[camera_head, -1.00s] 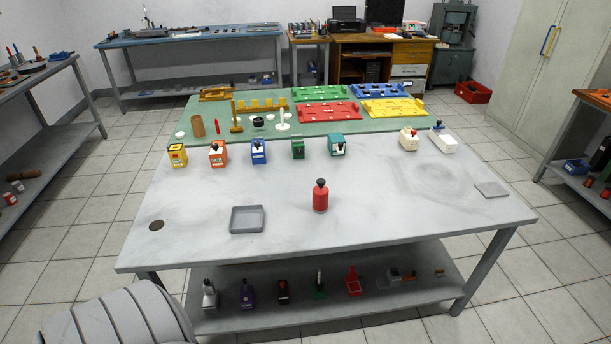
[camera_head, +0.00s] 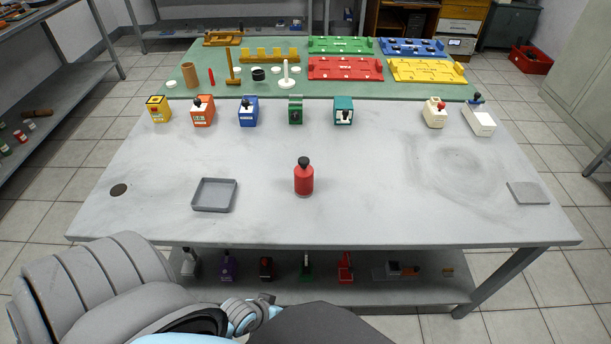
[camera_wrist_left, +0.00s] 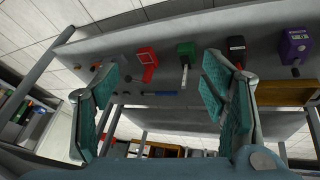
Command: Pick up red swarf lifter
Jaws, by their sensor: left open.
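A red cylindrical body with a black knob (camera_head: 304,180), which looks like the red swarf lifter, stands upright on the grey table (camera_head: 370,215), near its front middle. A smaller red piece (camera_head: 345,268) stands on the shelf under the table and also shows in the left wrist view (camera_wrist_left: 147,62); I cannot tell its kind. My left gripper (camera_wrist_left: 160,75) is open and empty, its teal-padded fingers spread wide, facing the lower shelf's items from a distance. In the head view my left arm fills the bottom edge, below the table front. My right gripper is not in view.
A grey tray (camera_head: 214,195) lies left of the red body and a flat grey plate (camera_head: 528,193) at the right. Several coloured blocks line the table's back. The lower shelf (camera_head: 420,291) holds several small items. The tabletop around the red body is clear.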

